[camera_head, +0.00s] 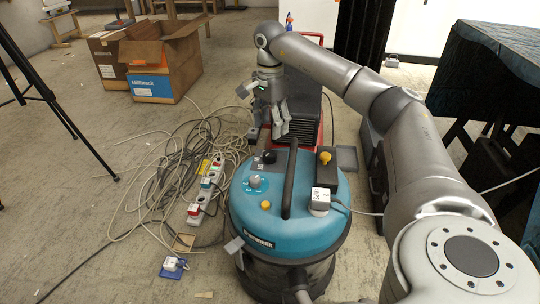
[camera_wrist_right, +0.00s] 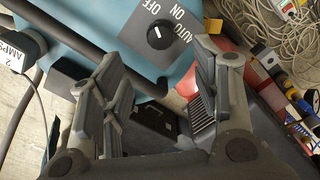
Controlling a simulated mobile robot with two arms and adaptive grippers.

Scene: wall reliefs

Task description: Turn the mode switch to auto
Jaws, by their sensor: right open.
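The mode switch is a round black knob (camera_wrist_right: 160,36) on a grey panel lettered OFF, ON and AUTO in the right wrist view. Its white mark appears to point towards OFF. In the head view the knob (camera_head: 268,156) sits on the far left part of the teal vacuum's top (camera_head: 300,232). My right gripper (camera_head: 270,118) is above and beyond the knob in the head view. In the wrist view its fingers (camera_wrist_right: 158,78) are spread and empty, with the knob beyond their tips, apart from them. My left gripper is not in view.
A black handle (camera_head: 290,178) rises beside the panel. A grey dial (camera_head: 256,182), a black box with a yellow knob (camera_head: 325,168) and a white plug (camera_head: 320,200) are also on top. Tangled cables (camera_head: 165,170) lie left; cardboard boxes (camera_head: 160,60) stand behind.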

